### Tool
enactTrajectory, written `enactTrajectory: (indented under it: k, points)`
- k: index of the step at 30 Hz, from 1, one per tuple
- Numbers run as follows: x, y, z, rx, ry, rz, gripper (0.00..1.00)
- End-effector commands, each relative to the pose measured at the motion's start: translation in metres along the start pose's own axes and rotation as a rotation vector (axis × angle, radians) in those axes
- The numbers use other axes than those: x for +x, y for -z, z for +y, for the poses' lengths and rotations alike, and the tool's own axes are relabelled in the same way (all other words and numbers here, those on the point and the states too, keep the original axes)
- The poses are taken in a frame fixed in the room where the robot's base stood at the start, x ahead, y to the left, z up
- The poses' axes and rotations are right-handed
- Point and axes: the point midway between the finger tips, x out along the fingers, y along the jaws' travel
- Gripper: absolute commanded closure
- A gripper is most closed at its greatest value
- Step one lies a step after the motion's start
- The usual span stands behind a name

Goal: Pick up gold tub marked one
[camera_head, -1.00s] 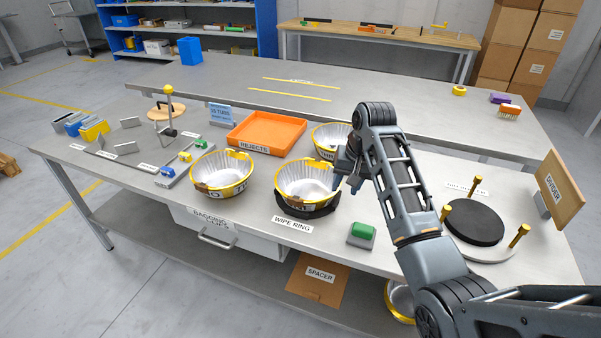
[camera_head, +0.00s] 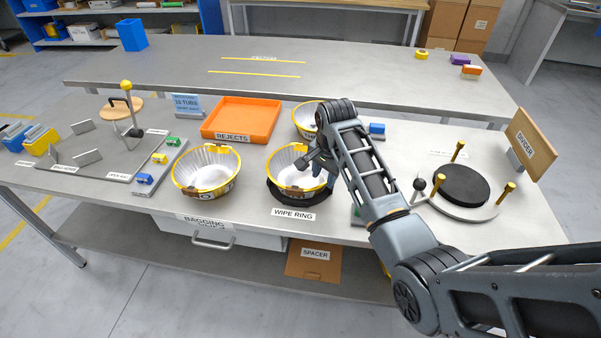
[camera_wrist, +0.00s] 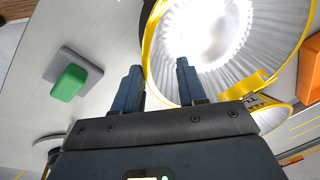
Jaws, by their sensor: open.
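A silver tub with a gold rim (camera_head: 283,188) sits on the dark wipe ring (camera_head: 277,197) at the middle of the near table. Its label is too small or covered to read here. My gripper (camera_head: 318,168) is at this tub's right side. In the wrist view my gripper (camera_wrist: 158,82) is open, with one finger over the tub's inside and the other outside. The gold rim (camera_wrist: 149,50) shows between the fingers; contact cannot be told. A second such tub (camera_head: 206,178) stands to the left, and a third (camera_head: 304,120) behind, partly hidden by my arm.
An orange rejects tray (camera_head: 241,119) lies behind the tubs. A green button block (camera_wrist: 70,82) is beside my gripper. At the right stands a round black pad with gold posts (camera_head: 461,186), near an upright divider board (camera_head: 534,148). A fixture board (camera_head: 100,140) is at left.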

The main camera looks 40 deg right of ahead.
Motion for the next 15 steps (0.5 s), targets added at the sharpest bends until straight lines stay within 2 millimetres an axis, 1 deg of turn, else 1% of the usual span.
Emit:
enactTrajectory:
  k: [3, 6, 9, 15]
  points:
    - [0.017, -0.001, 0.002, -0.001, -0.003, -0.002, 0.59]
    - [0.028, -0.001, 0.002, -0.001, -0.002, -0.002, 0.59]
    - [0.032, -0.001, 0.002, -0.001, 0.000, -0.001, 0.59]
    - [0.032, -0.001, 0.002, -0.001, 0.000, -0.001, 0.59]
